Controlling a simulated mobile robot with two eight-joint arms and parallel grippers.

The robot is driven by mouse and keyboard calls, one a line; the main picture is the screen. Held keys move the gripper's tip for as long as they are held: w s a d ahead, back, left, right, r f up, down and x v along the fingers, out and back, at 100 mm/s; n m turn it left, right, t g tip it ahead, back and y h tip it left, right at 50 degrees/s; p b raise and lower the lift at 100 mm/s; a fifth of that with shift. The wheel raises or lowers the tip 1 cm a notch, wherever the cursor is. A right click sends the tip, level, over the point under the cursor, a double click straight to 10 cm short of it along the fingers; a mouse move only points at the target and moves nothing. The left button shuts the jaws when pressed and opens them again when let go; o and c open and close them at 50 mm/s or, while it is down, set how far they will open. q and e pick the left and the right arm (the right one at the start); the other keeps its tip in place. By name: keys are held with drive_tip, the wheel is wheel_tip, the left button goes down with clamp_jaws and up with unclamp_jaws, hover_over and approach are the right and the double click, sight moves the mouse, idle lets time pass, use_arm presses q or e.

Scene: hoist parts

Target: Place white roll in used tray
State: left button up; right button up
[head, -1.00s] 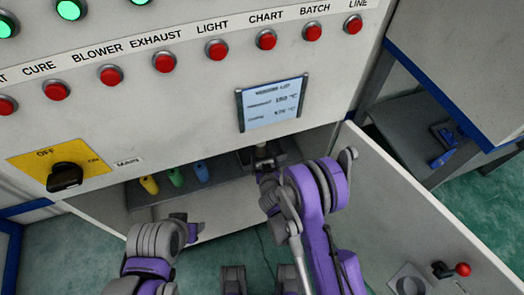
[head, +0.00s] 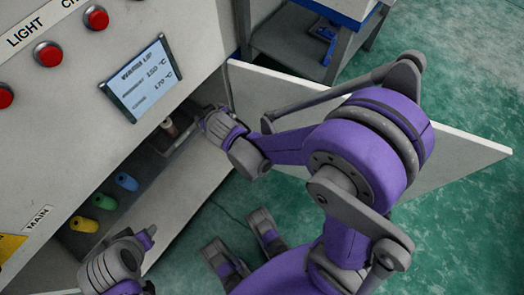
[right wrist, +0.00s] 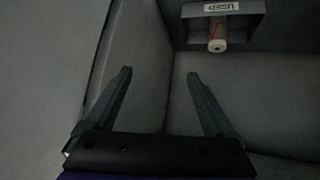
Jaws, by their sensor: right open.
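The white roll (right wrist: 217,45) shows a pale round end and a brownish side in the right wrist view. It is at the tray labelled USED (right wrist: 245,20), its pale end overlapping the tray's near edge; I cannot tell whether it rests fully inside. In the head view the roll (head: 169,127) stands up in the grey tray (head: 162,142) in the cabinet opening. My right gripper (right wrist: 160,75) is open and empty, apart from the roll; in the head view it (head: 207,113) is right of the roll. My left gripper (head: 148,234) is low at the left, its jaws unclear.
Yellow (head: 83,224), green (head: 104,201) and blue (head: 126,181) objects stand in a row inside the cabinet. The open cabinet door (head: 440,140) is behind and right of my right arm. The panel with the display (head: 142,78) overhangs the opening. Green floor (head: 470,60) is clear.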

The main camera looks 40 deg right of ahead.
drive_tip(key=s+d+r+g, duration=0.1)
drive_tip(key=s+r+g, duration=0.1)
drive_tip(key=s, duration=0.9)
drive_tip(key=s+d+r+g+y, duration=0.1)
drive_tip(key=s+d+r+g, duration=0.1)
drive_tip(key=s, duration=1)
drive_tip(key=shift+s+d+r+g, duration=0.15)
drive_tip(key=shift+d+r+g, duration=0.15)
drive_tip(key=shift+r+g, duration=0.1)
